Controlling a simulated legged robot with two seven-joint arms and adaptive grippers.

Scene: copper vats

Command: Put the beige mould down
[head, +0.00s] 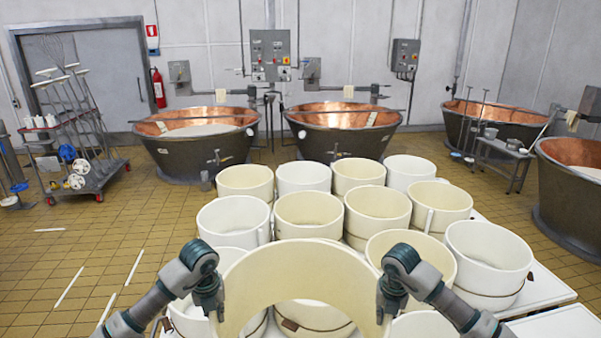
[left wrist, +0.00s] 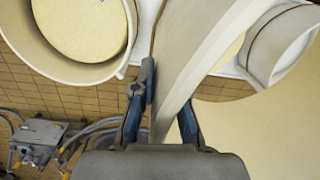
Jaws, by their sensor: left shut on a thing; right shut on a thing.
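The beige mould (head: 300,262) is a wide open ring held up in front of me in the head view, above a white table (head: 540,300) with several other moulds. My left gripper (head: 215,305) is shut on its left wall and my right gripper (head: 385,305) is shut on its right wall. In the left wrist view the mould's wall (left wrist: 195,60) runs between the two fingers of my left gripper (left wrist: 160,105). Through the ring I see another mould with a brown band below. The held mould's lower edge is out of the head view.
Several white and beige moulds (head: 308,212) crowd the table in rows close around the held one. Copper vats (head: 345,125) stand behind and to the right. A tool trolley (head: 75,150) stands at the left. Tiled floor (head: 80,260) is open at the left.

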